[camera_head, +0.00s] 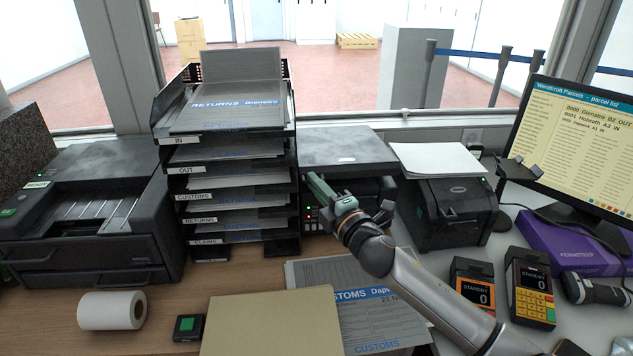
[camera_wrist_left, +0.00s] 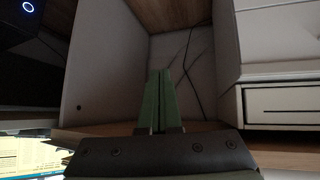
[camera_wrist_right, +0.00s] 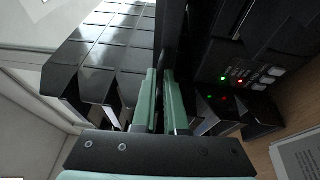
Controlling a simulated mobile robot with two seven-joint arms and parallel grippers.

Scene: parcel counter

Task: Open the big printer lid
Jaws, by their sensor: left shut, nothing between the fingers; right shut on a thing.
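The big printer (camera_head: 375,188) appears to be the dark machine between the letter rack and the smaller, paper-topped machine. Its wide grey lid (camera_head: 345,146) lies flat and looks closed. My right gripper (camera_head: 318,188) reaches its front left side. In the right wrist view my right gripper (camera_wrist_right: 158,98) is shut on a dark upright-looking edge, apparently the lid's front; the exact part is partly hidden. A panel with red and green lights (camera_wrist_right: 238,80) is beside it. My left gripper (camera_wrist_left: 158,100) is shut and empty, near a pale cabinet; it is outside the head view.
The letter rack (camera_head: 168,190) stands close left of my right gripper. A smaller black machine (camera_head: 457,215) with paper on top is to the right. Another large black machine (camera_head: 100,225) is at far left. Folders (camera_head: 270,320), a paper roll (camera_head: 112,310) and card terminals (camera_head: 530,290) occupy the front.

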